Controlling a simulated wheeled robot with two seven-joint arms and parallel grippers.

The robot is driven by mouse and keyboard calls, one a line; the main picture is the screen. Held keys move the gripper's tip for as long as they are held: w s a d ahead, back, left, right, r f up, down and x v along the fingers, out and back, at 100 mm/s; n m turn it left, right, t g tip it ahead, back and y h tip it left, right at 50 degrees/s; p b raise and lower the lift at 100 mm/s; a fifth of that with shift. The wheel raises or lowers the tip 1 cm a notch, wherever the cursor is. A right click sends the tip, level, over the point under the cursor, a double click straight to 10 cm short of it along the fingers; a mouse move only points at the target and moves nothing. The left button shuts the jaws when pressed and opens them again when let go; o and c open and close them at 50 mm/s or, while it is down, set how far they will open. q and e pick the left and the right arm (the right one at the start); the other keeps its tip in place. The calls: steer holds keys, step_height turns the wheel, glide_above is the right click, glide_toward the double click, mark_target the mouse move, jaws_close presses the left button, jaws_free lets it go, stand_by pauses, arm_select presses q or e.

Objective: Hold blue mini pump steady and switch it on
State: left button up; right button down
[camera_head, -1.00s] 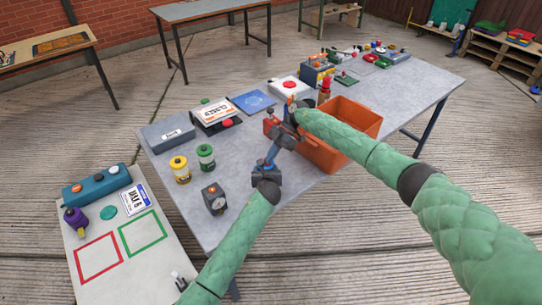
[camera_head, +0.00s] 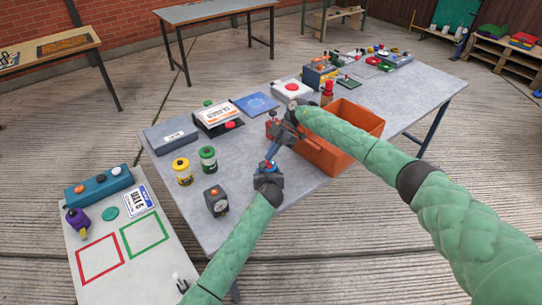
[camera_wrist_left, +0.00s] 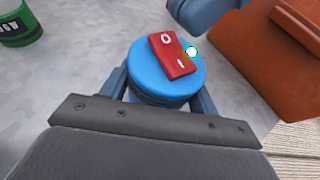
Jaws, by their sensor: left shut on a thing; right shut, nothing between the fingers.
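The blue mini pump (camera_wrist_left: 152,88) is between the fingers of my left gripper (camera_wrist_left: 160,98). Its round blue top faces the left wrist camera. A red rocker switch (camera_wrist_left: 173,56) marked O and I sits on top, and a small pale-green light (camera_wrist_left: 191,52) glows beside it. Which side of the rocker is pressed is hard to tell.
An orange bin (camera_head: 345,150) stands just right of the grippers. A yellow can (camera_head: 182,172), a green can (camera_head: 208,158) and a dark boxed gauge (camera_head: 216,201) stand to the left on the grey table (camera_head: 180,215). Farther back are a sign box (camera_head: 218,117) and a red-button box (camera_head: 293,91).

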mark_target(272, 163)
steer(key=r, duration=0.3)
steer(key=shift+s+d+r, duration=0.1)
steer(key=shift+s+d, duration=0.05)
steer(key=shift+d, duration=0.05)
steer(key=s+d+v, duration=0.1)
steer(key=v, duration=0.8)
steer(key=shift+w+d+r, duration=0.15)
arm_select(q)
steer(key=o, duration=1.4)
